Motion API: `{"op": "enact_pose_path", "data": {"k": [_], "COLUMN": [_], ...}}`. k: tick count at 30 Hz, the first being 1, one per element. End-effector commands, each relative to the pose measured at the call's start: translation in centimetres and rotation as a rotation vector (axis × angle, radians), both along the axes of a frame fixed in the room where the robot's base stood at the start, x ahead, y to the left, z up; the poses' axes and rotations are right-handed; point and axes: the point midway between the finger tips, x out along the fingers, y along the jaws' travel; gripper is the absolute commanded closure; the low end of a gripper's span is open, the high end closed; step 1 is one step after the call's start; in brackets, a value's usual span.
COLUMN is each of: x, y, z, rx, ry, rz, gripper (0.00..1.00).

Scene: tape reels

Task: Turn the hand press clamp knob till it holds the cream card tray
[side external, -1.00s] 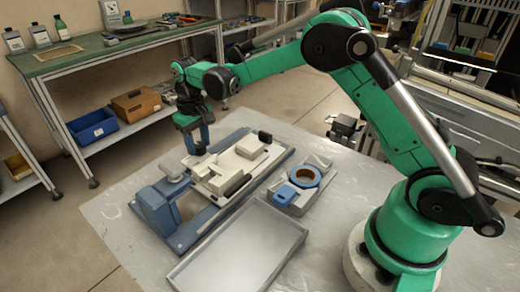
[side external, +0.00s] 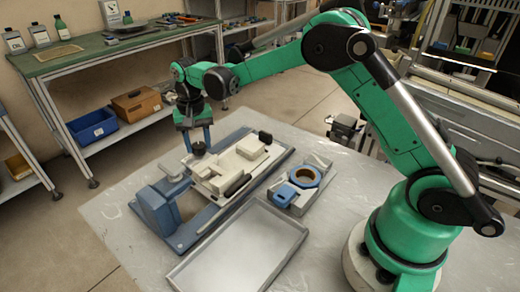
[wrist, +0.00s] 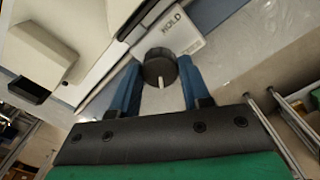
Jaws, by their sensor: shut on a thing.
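The dark round clamp knob (wrist: 160,64) has a pale pointer line that points down in the wrist view, away from the HOLD label (wrist: 174,22). My gripper (wrist: 161,67) is shut on the knob, with a blue finger on each side. In the side view my gripper (side external: 197,137) points straight down on the knob (side external: 199,149) at the back left end of the hand press. The cream card tray (side external: 215,180) lies on the blue press base (side external: 183,239). The wrist view shows cream parts (wrist: 85,22) at upper left. I cannot tell whether the clamp touches the tray.
A blue press post (side external: 156,213) stands at the left of the base. The table is bare at the left front.

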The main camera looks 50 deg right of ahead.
Motion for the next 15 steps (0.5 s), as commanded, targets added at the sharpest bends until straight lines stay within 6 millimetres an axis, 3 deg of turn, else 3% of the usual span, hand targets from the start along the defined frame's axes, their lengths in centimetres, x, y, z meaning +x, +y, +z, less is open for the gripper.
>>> {"op": "enact_pose_path", "data": {"k": [12,13,15], "x": [0.01,0.01,0.01], "y": [-0.02,-0.02,-0.02], "z": [0.07,0.07,0.06], "rx": [-0.001,-0.001,-0.001], "ry": [-0.001,-0.001,-0.001], "rz": [-0.006,-0.005,-0.005], "gripper": [1.0,0.5,0.3]}}
